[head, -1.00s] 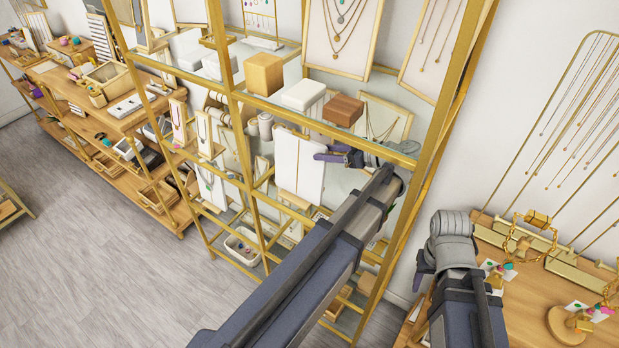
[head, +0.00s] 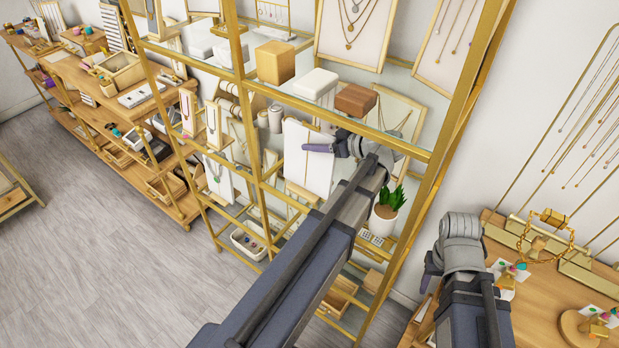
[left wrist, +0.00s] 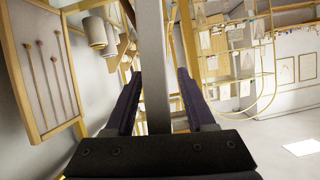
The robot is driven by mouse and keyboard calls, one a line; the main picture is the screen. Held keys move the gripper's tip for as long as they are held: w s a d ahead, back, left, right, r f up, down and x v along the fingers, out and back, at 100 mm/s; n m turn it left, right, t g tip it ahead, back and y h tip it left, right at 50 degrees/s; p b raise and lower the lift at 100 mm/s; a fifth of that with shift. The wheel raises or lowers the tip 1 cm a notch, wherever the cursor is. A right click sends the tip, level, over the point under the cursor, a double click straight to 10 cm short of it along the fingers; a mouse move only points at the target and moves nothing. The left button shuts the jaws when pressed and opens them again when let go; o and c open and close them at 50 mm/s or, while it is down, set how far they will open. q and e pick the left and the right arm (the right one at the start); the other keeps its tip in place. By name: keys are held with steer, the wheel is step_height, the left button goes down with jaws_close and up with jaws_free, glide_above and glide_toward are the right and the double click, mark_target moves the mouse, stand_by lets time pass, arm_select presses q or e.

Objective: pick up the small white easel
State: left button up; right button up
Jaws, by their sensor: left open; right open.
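The small white easel (head: 306,172) stands upright on a shelf of the gold-framed rack in the head view, with a gold chain down its face. My left gripper (head: 318,148) is open at its upper right part, its purple fingers overlapping the board. In the left wrist view a pale upright panel (left wrist: 155,70), apparently the easel seen edge-on, stands between the open fingers of my left gripper (left wrist: 160,95). I cannot tell whether they touch it. My right gripper (head: 430,268) is at the right, over the wooden table, mostly hidden by its own wrist.
Gold rack posts (head: 440,150) stand close to my left arm. Wooden and white blocks (head: 315,84) sit on the glass shelf above. A potted plant (head: 386,205) stands right of the easel, and grey cylinders (head: 275,118) stand left of it. The floor is clear.

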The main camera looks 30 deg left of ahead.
arm_select(q)
steer(key=shift+a+f, duration=0.15)
steer(key=shift+a, duration=0.15)
jaws_close()
stand_by(1.2)
